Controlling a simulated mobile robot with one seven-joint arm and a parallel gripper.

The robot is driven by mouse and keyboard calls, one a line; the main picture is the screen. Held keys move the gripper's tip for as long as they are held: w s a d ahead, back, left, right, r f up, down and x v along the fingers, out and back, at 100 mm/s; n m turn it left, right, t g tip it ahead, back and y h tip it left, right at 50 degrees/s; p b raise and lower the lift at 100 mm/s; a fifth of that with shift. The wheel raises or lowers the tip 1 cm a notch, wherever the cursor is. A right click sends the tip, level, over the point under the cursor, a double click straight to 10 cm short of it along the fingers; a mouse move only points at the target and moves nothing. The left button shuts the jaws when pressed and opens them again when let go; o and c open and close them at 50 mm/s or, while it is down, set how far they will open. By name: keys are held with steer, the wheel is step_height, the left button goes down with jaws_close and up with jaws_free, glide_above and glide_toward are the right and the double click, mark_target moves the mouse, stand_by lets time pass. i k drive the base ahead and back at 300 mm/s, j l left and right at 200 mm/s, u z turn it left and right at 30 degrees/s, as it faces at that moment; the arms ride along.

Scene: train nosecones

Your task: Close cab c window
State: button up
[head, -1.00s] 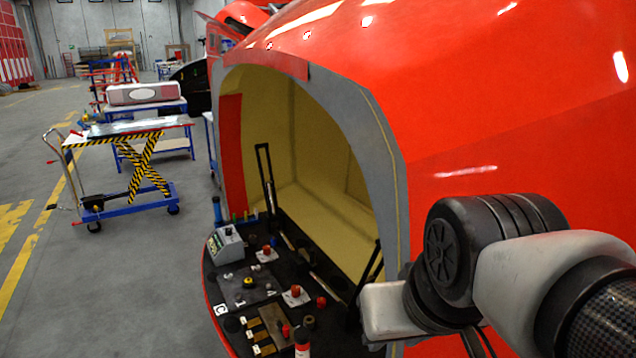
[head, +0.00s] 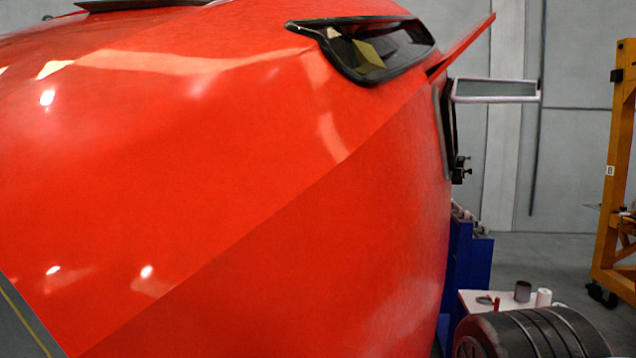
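The red nosecone (head: 200,190) fills most of the head view. A black-framed window (head: 380,48) sits in its upper surface, with yellowish shapes showing through it. At the nosecone's right edge, a pane with a pale frame (head: 495,90) sticks out to the right, seen at a shallow angle. It may be an opened side window, but I cannot tell for sure, and no cab letter shows. Dark fittings (head: 459,168) are below it at the edge.
A red flap (head: 466,44) juts out above the pane. A blue stand (head: 466,262) and a white-topped surface with small containers (head: 523,291) stand right of the nosecone. A yellow frame marked B (head: 613,170) is at the far right, with open floor before it.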

mark_target(470, 90)
steer(key=i+z, duration=0.1)
steer(key=z, duration=0.35)
steer(key=i+z, duration=0.1)
steer(key=z, duration=0.4)
